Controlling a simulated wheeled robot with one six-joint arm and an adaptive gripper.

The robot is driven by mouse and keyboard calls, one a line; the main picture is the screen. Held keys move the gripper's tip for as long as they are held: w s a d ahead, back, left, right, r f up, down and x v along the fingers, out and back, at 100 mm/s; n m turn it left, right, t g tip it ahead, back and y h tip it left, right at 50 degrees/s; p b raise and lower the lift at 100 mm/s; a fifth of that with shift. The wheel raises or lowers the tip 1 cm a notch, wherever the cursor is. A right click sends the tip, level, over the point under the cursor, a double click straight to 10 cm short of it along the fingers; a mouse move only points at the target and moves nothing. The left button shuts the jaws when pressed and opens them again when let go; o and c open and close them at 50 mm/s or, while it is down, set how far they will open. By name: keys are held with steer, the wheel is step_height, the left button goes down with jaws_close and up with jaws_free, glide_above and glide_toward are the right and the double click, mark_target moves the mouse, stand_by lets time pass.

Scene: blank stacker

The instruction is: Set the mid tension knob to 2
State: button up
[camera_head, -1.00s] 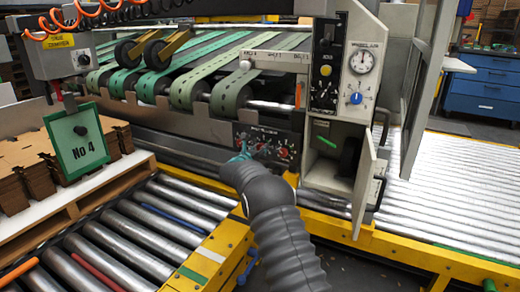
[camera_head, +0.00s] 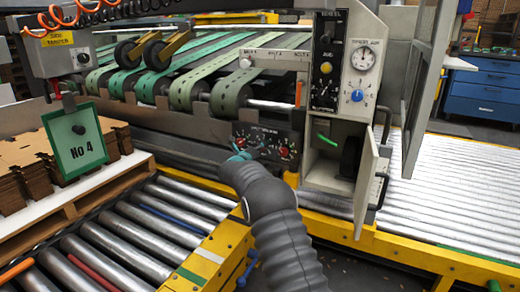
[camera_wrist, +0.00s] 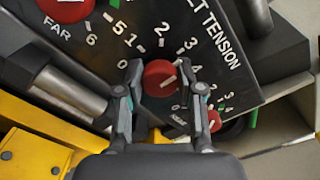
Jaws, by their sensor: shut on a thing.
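The tension panel (camera_head: 265,135) is a dark plate low on the machine, with red knobs. In the wrist view, the mid tension knob (camera_wrist: 160,78) is round and red, with a white pointer mark on its lower right part. White numbers 0, 1, 2 and 3 curve around it; the exact pointer reading is hard to tell. My gripper (camera_wrist: 158,92) is shut on this knob, one finger on each side. The far knob (camera_wrist: 66,8) is at upper left, marked FAR, and another red knob (camera_wrist: 214,121) is at lower right. In the head view my gripper (camera_head: 240,155) reaches the panel.
An open cabinet door (camera_head: 370,190) stands right of the panel. Rollers (camera_head: 130,235) and a yellow rail (camera_head: 215,250) lie in front. Green belts (camera_head: 195,80) run above. A metal cylinder (camera_wrist: 70,95) is left of my fingers.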

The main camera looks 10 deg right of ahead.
steer(key=n+p, duration=0.1)
steer(key=n, duration=0.3)
steer(key=shift+a+n, duration=0.15)
steer(key=shift+n, duration=0.15)
steer(key=n+p, duration=0.1)
steer(key=n, duration=0.3)
steer(key=shift+p, duration=0.4)
steer(key=shift+n, duration=0.4)
steer(key=o, duration=1.2)
steer(key=shift+a, duration=0.15)
steer(key=shift+c, duration=0.2)
steer(key=shift+d+f, duration=0.1)
steer(key=shift+d, duration=0.1)
steer(key=v, duration=1.2)
